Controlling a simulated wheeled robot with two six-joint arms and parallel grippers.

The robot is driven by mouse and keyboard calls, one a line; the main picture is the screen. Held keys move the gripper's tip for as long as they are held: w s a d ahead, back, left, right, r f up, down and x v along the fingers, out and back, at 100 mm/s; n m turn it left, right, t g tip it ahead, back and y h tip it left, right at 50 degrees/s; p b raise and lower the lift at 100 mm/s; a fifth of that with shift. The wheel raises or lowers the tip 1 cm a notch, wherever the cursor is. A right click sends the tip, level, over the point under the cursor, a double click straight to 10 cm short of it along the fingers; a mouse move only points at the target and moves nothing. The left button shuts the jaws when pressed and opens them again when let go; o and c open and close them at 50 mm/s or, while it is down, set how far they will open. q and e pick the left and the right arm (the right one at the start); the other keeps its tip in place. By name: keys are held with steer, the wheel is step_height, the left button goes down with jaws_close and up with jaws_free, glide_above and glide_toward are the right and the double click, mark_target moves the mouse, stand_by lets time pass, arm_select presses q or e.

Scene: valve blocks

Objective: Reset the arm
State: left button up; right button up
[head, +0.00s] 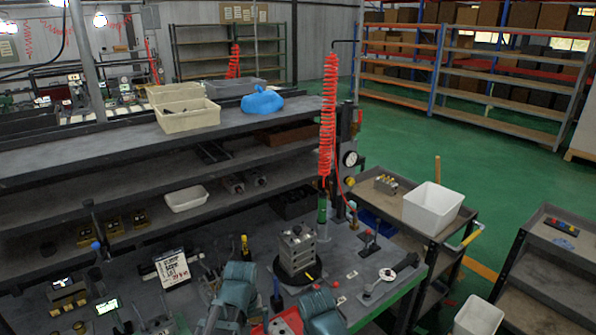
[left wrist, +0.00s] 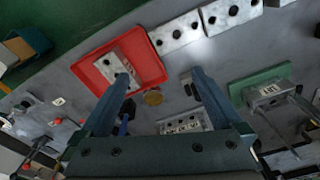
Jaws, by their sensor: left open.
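My left gripper (left wrist: 160,76) is open in the left wrist view, its two long fingers spread wide. I see nothing gripped between them. The bench surface lies beyond the fingers, with a silver block (left wrist: 185,123) and a round brass piece (left wrist: 153,97) showing between them. The left finger partly covers a silver block on a red tray (left wrist: 90,68). In the head view, teal arm parts of mine show at the bottom edge; I cannot make out gripper fingers there.
A silver valve block (head: 298,246) stands on a black round base (head: 290,279) on the bench. More silver blocks (left wrist: 178,33) and a green plate (left wrist: 244,88) lie around the gripper. A red coiled hose (head: 328,115) hangs over the bench. A cart with a white bin (head: 432,208) stands right.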

arm_select(q)
steer(key=s+a+m, duration=0.3)
steer(key=s+a, duration=0.1)
steer(key=s, duration=0.1)
steer(key=s+d+m+g+y, duration=0.1)
steer(key=s+d+m, duration=0.2)
steer(key=d, duration=0.8)
steer(key=shift+s+m, duration=0.4)
steer(key=shift+s, duration=0.75)
